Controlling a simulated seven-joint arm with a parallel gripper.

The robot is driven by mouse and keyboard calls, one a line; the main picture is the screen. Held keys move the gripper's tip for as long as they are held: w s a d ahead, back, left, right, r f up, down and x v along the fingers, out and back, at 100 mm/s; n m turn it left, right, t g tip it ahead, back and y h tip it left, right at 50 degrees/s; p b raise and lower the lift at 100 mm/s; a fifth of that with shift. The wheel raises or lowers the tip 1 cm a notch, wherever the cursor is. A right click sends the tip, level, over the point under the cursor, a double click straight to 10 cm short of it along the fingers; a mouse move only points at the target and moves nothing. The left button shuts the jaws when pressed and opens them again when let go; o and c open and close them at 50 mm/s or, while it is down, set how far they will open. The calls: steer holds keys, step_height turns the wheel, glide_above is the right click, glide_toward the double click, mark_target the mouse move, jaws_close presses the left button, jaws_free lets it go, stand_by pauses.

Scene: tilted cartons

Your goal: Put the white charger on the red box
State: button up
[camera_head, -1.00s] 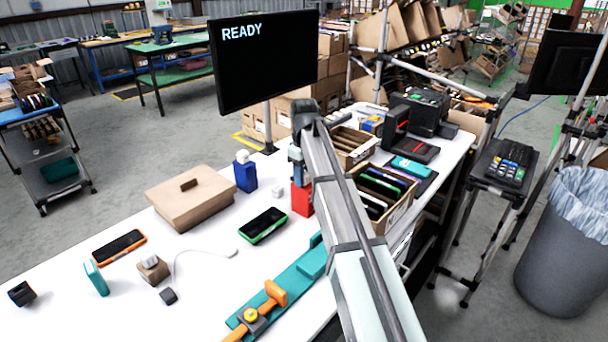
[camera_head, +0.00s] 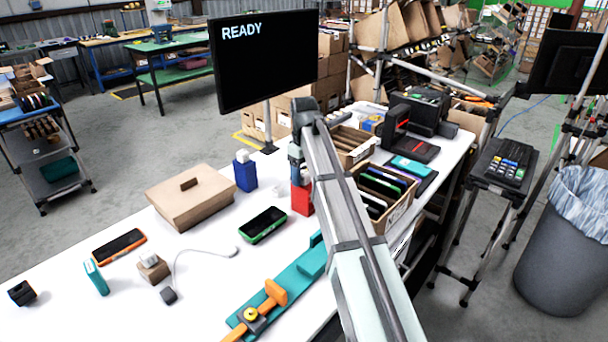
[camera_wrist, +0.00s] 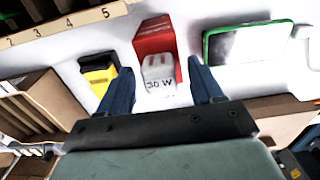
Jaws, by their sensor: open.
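My gripper (camera_wrist: 160,75) is open, with one dark blue finger on each side of the charger and a gap on both sides. In the head view my arm hides most of the gripper, and the fingertips' height above the table cannot be told.
A green-rimmed phone (camera_head: 263,225) lies near the red box. A blue box (camera_head: 245,175) and a cardboard carton (camera_head: 190,197) stand to the left. A phone-filled bin (camera_head: 402,212) is at the right. A yellow-black object (camera_wrist: 97,74) lies left of the fingers in the wrist view.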

mark_target(304, 173)
step_height(304, 173, up, 12)
stand_by(0.5)
